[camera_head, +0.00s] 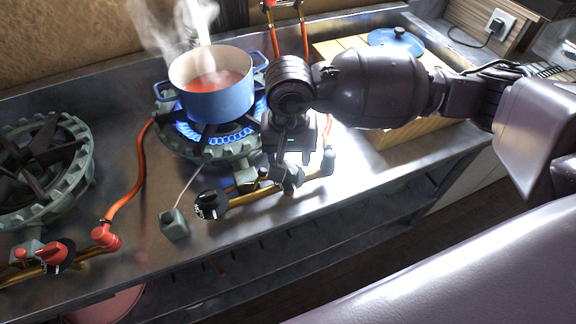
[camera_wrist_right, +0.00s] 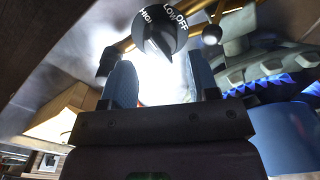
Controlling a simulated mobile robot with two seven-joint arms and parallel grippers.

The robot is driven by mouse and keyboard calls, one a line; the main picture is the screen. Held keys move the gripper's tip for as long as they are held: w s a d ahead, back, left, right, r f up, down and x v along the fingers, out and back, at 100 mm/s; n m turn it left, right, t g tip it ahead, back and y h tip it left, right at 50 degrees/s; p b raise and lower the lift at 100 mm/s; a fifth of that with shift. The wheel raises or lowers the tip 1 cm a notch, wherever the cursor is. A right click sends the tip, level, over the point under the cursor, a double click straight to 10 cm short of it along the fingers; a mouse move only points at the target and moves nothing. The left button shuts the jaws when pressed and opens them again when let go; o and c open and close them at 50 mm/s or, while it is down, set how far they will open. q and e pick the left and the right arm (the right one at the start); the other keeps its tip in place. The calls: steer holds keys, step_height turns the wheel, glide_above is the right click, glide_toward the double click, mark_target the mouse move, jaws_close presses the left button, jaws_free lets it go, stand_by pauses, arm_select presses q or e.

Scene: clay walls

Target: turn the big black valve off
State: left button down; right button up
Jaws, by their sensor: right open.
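The big black valve (camera_head: 211,205) sits on the brass pipe in front of the lit burner. In the right wrist view the valve (camera_wrist_right: 160,35) shows white HIGH, LOW and OFF marks around its rim and a raised grip; I cannot tell exactly which mark it points to. My right gripper (camera_head: 286,178) is just right of the valve, over the pipe. Its blue fingers (camera_wrist_right: 162,82) are open and empty, with the valve beyond their tips, apparently apart from them. My left gripper is not in view.
A blue pot (camera_head: 215,98) of red liquid steams on the burner (camera_head: 213,148) with blue flames. A grey box with a thin rod (camera_head: 174,224) stands left of the valve. An orange hose (camera_head: 128,192) and a red knob (camera_head: 52,256) lie further left. A wooden crate (camera_head: 385,135) is behind my right arm.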

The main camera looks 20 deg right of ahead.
mark_target(289, 167)
step_height(289, 167, down, 4)
steer(key=shift+r, duration=0.15)
steer(key=shift+f, duration=0.35)
steer(key=c, duration=0.6)
steer(key=shift+c, duration=0.2)
